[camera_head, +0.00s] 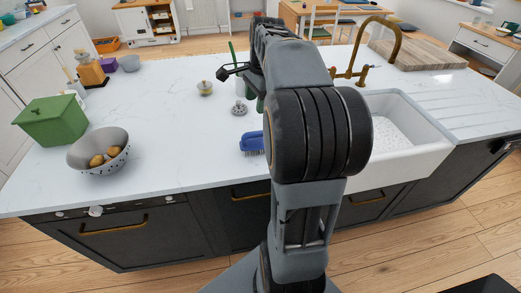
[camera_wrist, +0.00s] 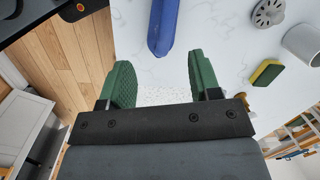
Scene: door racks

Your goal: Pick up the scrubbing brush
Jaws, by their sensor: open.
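The scrubbing brush (camera_head: 251,142), blue with bristles below, lies on the white countertop near its front edge, just left of my arm. In the wrist view a long blue piece of the brush (camera_wrist: 165,25) enters from the top edge; its far end is cut off. My gripper (camera_wrist: 160,76) is open, with its two green-padded fingers spread apart and nothing between them. The brush lies ahead of the fingertips, roughly in line with the gap. In the head view my arm hides most of the gripper.
A white sink (camera_head: 402,130) with a brass tap (camera_head: 372,45) is to the right. A yellow-green sponge (camera_wrist: 267,72), a grey strainer (camera_wrist: 268,12) and a white cup (camera_wrist: 303,43) stand near. A colander (camera_head: 98,150) and a green box (camera_head: 52,120) are left.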

